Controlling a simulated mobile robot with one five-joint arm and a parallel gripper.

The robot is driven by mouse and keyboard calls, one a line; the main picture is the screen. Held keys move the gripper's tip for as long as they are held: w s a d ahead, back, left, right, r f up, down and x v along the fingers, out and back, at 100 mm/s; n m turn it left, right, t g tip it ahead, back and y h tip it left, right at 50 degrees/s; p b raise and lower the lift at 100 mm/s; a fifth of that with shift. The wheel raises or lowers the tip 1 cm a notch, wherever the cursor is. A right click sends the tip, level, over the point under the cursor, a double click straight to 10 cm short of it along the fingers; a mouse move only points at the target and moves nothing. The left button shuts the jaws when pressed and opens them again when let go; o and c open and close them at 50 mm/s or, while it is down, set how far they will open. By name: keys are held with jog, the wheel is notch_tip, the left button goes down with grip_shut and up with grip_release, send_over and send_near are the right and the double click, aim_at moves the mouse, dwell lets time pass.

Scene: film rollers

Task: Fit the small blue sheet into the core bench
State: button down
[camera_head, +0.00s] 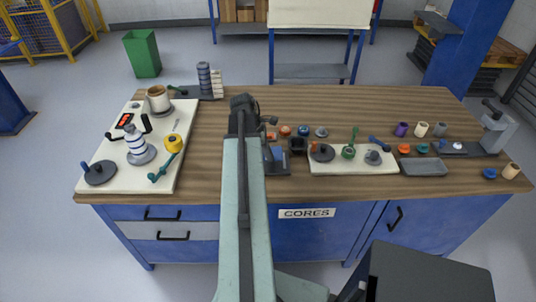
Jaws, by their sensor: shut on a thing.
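My arm reaches from the bottom middle up over the workbench. My gripper (270,138) is low over the bench just right of the arm, small in the picture and partly hidden by it. It is shut on a small blue piece (277,153), which looks like the small blue sheet; its edges are hard to make out. The core bench (330,192) is the wooden-topped workbench with a blue cabinet and a CORES label (307,213). I cannot tell whether the blue piece touches the dark block-like part around it.
A pale board (330,168) with several small parts stands right of the gripper. A grey tray (422,167) and small rollers are at right. The back right wood is clear.

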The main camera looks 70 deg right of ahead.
jog(key=shift+f+b, duration=1.65)
jog(key=shift+f, duration=0.4)
jog(key=shift+f, duration=0.1)
jog(key=c, duration=1.1)
grip_release()
notch_tip(320, 180, up, 7)
jog(key=p, duration=0.7)
